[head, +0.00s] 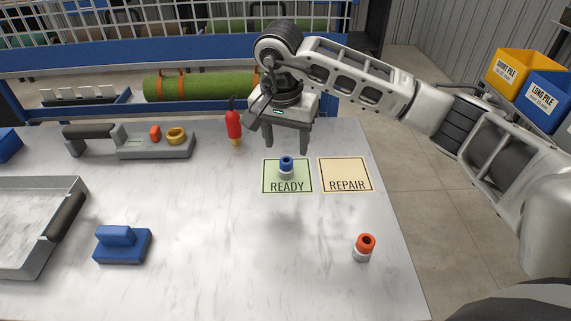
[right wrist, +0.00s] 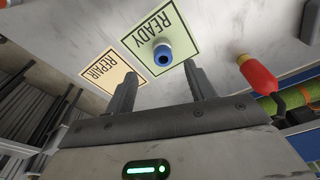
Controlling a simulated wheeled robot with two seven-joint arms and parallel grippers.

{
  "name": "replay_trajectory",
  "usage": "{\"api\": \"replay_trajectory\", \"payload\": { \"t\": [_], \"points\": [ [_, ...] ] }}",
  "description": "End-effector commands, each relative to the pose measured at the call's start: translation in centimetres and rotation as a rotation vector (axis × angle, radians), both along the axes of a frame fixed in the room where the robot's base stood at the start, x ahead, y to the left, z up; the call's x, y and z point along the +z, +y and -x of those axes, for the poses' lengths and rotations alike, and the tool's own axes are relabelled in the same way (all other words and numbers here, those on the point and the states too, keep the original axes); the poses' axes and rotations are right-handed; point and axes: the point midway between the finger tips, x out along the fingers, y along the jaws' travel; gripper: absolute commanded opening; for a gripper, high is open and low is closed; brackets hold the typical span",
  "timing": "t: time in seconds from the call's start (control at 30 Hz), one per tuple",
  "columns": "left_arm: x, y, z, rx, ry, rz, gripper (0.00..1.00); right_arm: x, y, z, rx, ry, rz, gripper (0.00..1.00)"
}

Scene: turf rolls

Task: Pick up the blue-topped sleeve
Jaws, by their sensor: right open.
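The blue-topped sleeve (head: 286,168) stands upright on the green READY card (head: 272,188). It has a blue top and a pale lower part. In the right wrist view the sleeve (right wrist: 163,55) shows beyond and between the two fingers. My right gripper (head: 287,146) is open and empty, its fingers pointing down, a little above and behind the sleeve in the head view. No contact shows between the fingers and the sleeve. My left gripper is not in view.
The REPAIR card (head: 345,174) lies right of READY. A red-topped sleeve (head: 364,248) stands near the right edge. A red bottle-like tool (head: 233,126) stands left of the gripper. A blue block (head: 122,245) and metal tray (head: 35,225) lie left. The middle front is clear.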

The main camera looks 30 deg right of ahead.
Motion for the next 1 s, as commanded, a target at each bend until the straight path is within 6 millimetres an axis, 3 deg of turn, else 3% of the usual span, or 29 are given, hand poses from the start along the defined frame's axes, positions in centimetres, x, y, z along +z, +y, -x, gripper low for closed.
{"api": "replay_trajectory", "payload": {
  "t": [0.1,0.37,0.6,0.93,1.0],
  "points": [
    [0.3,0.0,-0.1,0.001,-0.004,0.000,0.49,-1.8,-0.2,-0.2,-0.001,0.002,-0.001,0.55],
    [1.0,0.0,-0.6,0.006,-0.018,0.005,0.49,-3.7,-0.4,-0.4,0.001,0.003,0.000,0.55],
    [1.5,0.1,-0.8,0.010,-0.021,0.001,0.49,-7.2,-0.7,-1.0,0.000,0.003,-0.002,0.55],
    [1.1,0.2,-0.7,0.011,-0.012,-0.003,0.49,-8.0,-0.8,-1.2,0.001,-0.001,-0.001,0.55],
    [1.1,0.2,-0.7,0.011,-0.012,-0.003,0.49,-8.0,-0.8,-1.2,0.001,-0.001,-0.001,0.38]
  ]
}}
